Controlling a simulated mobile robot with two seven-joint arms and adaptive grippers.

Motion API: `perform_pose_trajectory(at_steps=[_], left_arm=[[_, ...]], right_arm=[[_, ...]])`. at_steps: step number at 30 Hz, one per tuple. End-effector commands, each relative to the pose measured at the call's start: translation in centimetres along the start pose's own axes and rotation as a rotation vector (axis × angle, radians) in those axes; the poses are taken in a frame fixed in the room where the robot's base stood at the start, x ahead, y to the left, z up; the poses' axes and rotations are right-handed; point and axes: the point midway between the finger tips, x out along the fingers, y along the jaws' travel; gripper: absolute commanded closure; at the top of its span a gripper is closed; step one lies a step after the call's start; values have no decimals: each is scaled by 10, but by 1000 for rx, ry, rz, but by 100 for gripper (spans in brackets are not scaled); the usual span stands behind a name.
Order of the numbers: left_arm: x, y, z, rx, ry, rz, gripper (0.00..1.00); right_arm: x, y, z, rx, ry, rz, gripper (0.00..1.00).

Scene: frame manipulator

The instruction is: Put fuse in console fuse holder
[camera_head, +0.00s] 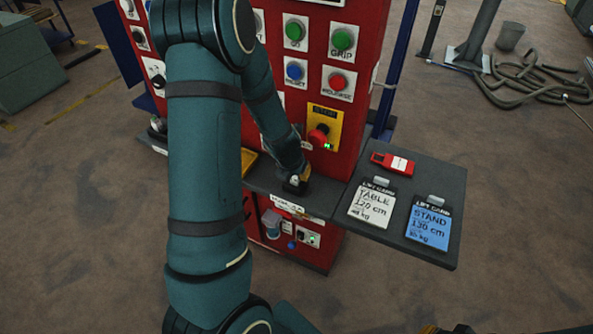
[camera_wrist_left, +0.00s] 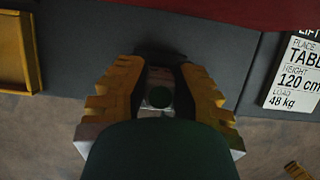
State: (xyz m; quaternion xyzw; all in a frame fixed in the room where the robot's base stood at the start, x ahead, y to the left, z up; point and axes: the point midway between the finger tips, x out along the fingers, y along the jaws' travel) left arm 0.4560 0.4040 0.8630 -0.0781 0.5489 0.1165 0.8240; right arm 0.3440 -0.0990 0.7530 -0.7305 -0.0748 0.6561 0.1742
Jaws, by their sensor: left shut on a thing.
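My left gripper (camera_head: 296,182) points down at the grey ledge of the red console (camera_head: 357,60). In the left wrist view its stepped yellow fingers (camera_wrist_left: 158,85) are shut on a small pale, metallic-looking piece (camera_wrist_left: 158,76), likely the fuse. A dark round spot shows between the fingers. A black part lies just beyond the fingertips, and I cannot tell whether it is the fuse holder. The fingers hide most of the held piece, so whether it touches the holder is unclear. Only a small yellow and dark part, perhaps my right gripper (camera_head: 447,329), shows at the bottom edge.
A grey side shelf (camera_head: 400,246) bears a red device (camera_head: 393,163), a white card (camera_head: 372,204) and a blue card (camera_head: 429,222). A yellow tray (camera_wrist_left: 12,55) lies left of the gripper. A red stop button (camera_head: 318,136) sits close above it. A hose (camera_head: 530,85) lies on the floor.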

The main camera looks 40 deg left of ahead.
Motion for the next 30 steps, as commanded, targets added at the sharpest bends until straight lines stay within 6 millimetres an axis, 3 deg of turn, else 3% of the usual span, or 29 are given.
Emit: perform_pose_trajectory(at_steps=[26, 27, 28, 30], left_arm=[[12, 0, -5, 1, 0, 0, 100], [11, 0, -5, 1, 0, 0, 64], [11, 0, -4, 1, 0, 0, 53], [11, 0, -4, 1, 0, 0, 49]], right_arm=[[11, 4, 1, 0, 0, 0, 100], [11, 4, 1, 0, 0, 0, 100], [10, 4, 1, 0, 0, 0, 100], [10, 4, 1, 0, 0, 0, 100]])
